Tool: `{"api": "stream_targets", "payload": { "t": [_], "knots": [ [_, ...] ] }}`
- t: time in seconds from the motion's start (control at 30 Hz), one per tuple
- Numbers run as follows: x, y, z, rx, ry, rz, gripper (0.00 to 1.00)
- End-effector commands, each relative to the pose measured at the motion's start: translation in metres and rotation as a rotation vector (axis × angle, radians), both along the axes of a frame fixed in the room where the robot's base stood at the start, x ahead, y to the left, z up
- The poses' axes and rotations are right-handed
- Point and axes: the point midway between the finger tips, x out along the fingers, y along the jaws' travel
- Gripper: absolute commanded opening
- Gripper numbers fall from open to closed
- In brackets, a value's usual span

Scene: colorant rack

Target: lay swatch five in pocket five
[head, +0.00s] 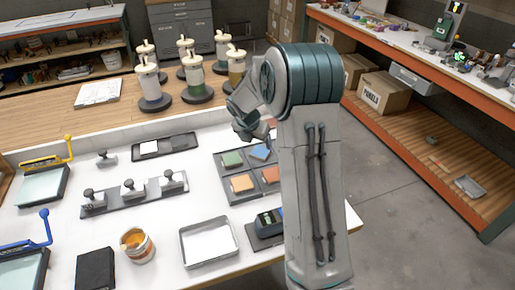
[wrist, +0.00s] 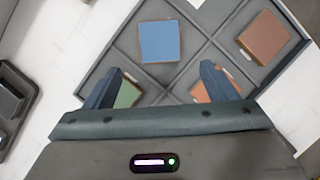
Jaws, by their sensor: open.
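A dark tray with square pockets (head: 250,168) lies on the white table, partly behind my arm. It holds a green swatch (head: 231,158), a blue swatch (head: 262,152), an orange swatch (head: 242,183) and a redder one (head: 270,174). No numbers are legible, so I cannot tell which is swatch five or pocket five. In the wrist view, my gripper (wrist: 160,82) is open and empty above the tray. The blue swatch (wrist: 160,41) lies beyond the fingers and a rust swatch (wrist: 263,38) is at the upper right. The fingers partly hide a green and an orange swatch.
A dark holder (head: 180,145) with a white square lies left of the tray. A stamp rack (head: 135,192), an empty white-bottomed tray (head: 208,241), an open can (head: 137,246) and a blue device (head: 268,222) stand nearby. Pump bottles (head: 152,88) stand behind.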

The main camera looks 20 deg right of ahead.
Motion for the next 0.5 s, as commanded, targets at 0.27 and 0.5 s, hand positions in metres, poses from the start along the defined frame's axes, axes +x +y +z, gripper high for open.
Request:
{"api": "stream_targets", "payload": {
  "t": [0.27,0.5],
  "knots": [
    [-0.010,0.011,0.035,-0.001,0.000,0.001,0.79],
    [-0.035,0.020,0.063,0.047,-0.050,-0.160,0.79]
  ]
}}
